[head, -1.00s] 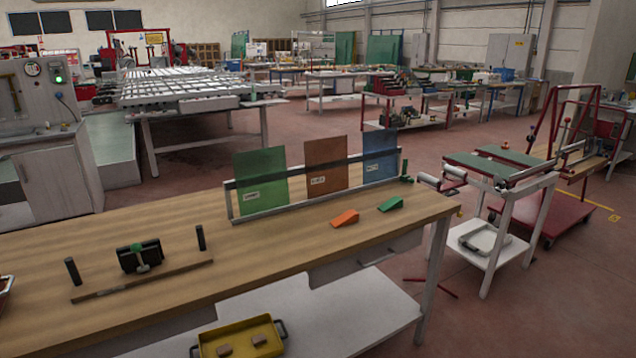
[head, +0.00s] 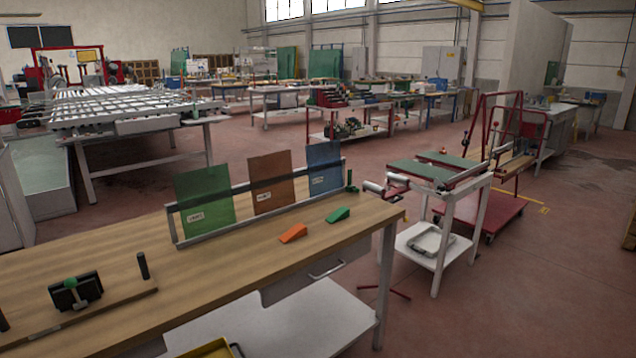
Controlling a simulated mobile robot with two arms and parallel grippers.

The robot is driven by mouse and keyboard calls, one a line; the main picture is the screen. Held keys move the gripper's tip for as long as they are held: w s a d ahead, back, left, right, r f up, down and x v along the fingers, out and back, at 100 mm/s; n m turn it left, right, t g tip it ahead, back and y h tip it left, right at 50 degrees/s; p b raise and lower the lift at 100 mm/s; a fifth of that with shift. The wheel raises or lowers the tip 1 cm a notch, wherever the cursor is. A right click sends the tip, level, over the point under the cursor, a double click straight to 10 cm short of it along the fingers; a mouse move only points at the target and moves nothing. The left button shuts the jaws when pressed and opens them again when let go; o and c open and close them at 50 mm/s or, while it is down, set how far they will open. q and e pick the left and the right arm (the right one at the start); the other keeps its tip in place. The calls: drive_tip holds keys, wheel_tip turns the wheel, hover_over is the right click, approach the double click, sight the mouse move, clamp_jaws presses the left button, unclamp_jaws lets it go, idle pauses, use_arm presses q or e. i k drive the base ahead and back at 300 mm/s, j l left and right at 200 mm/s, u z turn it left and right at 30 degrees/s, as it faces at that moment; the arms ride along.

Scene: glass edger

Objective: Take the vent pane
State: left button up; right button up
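Three coloured panes stand upright in a metal rack (head: 262,211) on the wooden workbench (head: 130,260). The green pane (head: 204,198) is on the left, the brown pane (head: 271,180) in the middle and the blue pane (head: 324,168) on the right. The green and brown panes bear small white labels, and a label also shows on the blue one, but I cannot read them. I cannot tell which one is the vent pane. Neither of my grippers is in view.
An orange wedge (head: 293,233) and a green wedge (head: 338,215) lie in front of the rack. A black clamp-like device (head: 75,293) stands at the bench's left. A white stand (head: 437,212) and red trolley (head: 487,214) are to the right. Red floor is open at the far right.

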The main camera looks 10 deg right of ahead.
sight(204, 196)
drive_tip(key=i+l+z, duration=0.15)
drive_tip(key=i, duration=0.8)
